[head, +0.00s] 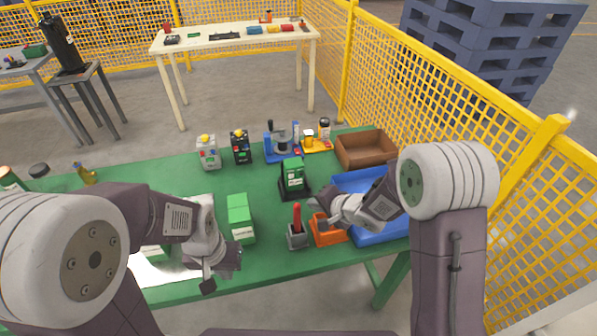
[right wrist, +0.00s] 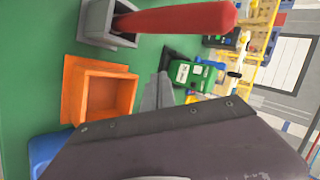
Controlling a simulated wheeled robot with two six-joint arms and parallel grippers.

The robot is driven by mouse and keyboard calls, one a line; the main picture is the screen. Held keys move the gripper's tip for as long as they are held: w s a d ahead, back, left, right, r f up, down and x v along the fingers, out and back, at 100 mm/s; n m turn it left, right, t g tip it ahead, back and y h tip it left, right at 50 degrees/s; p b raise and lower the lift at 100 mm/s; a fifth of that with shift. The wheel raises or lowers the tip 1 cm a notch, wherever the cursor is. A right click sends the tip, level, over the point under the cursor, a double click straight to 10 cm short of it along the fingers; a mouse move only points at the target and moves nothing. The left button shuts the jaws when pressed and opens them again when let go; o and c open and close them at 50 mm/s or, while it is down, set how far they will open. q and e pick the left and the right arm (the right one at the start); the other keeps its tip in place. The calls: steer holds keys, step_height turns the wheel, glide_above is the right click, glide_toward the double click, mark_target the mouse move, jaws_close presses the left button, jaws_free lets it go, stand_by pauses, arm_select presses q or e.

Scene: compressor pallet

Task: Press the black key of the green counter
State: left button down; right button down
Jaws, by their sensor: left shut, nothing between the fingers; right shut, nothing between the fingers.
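The green counter (head: 293,174) stands upright on a black base on the green table, near the middle. It also shows in the right wrist view (right wrist: 191,74), lying sideways in that picture, beyond my fingertips. Its black key cannot be told apart surely from the other dark parts. My right gripper (head: 315,203) is shut and empty, in front of the counter and slightly to its right. In the right wrist view its fingers (right wrist: 161,88) appear close to the counter, with no contact visible. My left gripper (head: 212,282) is shut and empty over the table's front edge.
An orange bin (head: 328,236) and a grey holder with a red-handled thing (head: 297,222) stand in front of the counter. A blue tray (head: 385,238) is at right, a brown box (head: 366,149) behind it. A green box (head: 240,220) stands left. Several devices line the back.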

mark_target(301, 174)
steer(key=shift+s, duration=0.1)
steer(key=shift+w+a, duration=0.1)
steer(key=shift+w, duration=0.3)
steer(key=w+p, duration=0.1)
steer(key=w, duration=0.1)
steer(key=w+a+p, duration=0.1)
steer(key=w+p, duration=0.1)
steer(key=w, duration=0.1)
steer(key=w+a+p, duration=0.1)
steer(key=w, duration=0.1)
steer(key=shift+w+r, duration=0.1)
steer(key=shift+w, duration=0.35)
stand_by(1.4)
